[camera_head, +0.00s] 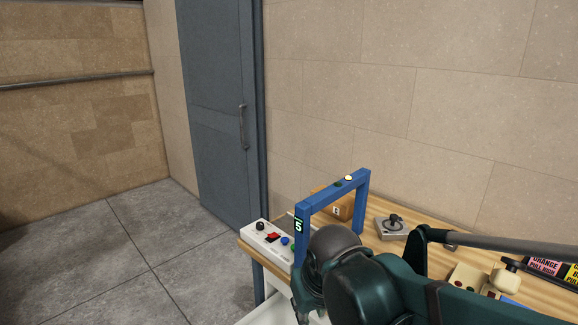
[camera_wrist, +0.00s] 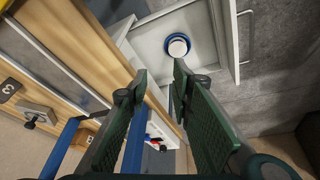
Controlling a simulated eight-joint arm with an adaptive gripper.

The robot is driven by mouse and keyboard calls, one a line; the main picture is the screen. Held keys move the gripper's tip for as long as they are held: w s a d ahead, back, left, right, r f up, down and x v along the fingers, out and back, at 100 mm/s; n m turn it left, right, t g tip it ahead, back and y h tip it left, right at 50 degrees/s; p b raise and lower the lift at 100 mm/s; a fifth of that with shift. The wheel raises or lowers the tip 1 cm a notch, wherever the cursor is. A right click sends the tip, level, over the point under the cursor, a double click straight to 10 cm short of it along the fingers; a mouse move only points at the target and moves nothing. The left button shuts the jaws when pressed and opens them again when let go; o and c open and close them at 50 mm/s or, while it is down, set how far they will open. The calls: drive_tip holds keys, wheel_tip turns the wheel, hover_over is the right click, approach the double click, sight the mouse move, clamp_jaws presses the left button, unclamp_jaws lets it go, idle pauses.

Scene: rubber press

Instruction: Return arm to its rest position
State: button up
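My gripper (camera_wrist: 161,75) shows in the wrist view as two dark green fingers. Their tips are apart with nothing between them, so it is open and empty. In the head view my dark green arm (camera_head: 385,288) reaches in from the lower right to the table's left end, in front of the blue frame (camera_head: 333,192). The fingers are mostly hidden behind my own arm there. In the wrist view a pulled-out white drawer (camera_wrist: 222,15) lies beyond the fingertips. A round white object with a blue rim (camera_wrist: 178,46) sits in it, apart from the fingers.
The wooden table (camera_head: 372,213) carries a white control box (camera_head: 262,238) with coloured buttons, a grey joystick box (camera_head: 391,228) and a numbered wooden block (camera_head: 343,208). Labelled signs (camera_head: 545,265) lie at the right. A grey door (camera_head: 220,110) and open floor (camera_head: 150,250) are at the left.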

drive_tip(key=s+d+r+m+t, duration=0.1)
drive_tip(key=s+d+m, duration=0.1)
drive_tip(key=d, duration=0.6)
drive_tip(key=s+d+r+m+t, duration=0.1)
drive_tip(key=s+d, duration=0.3)
drive_tip(key=d, duration=0.4)
drive_tip(key=shift+s+d+r+m+t+h, duration=0.15)
drive_tip(key=shift+d+r+m+t+h, duration=0.25)
drive_tip(key=shift+t, duration=0.1)
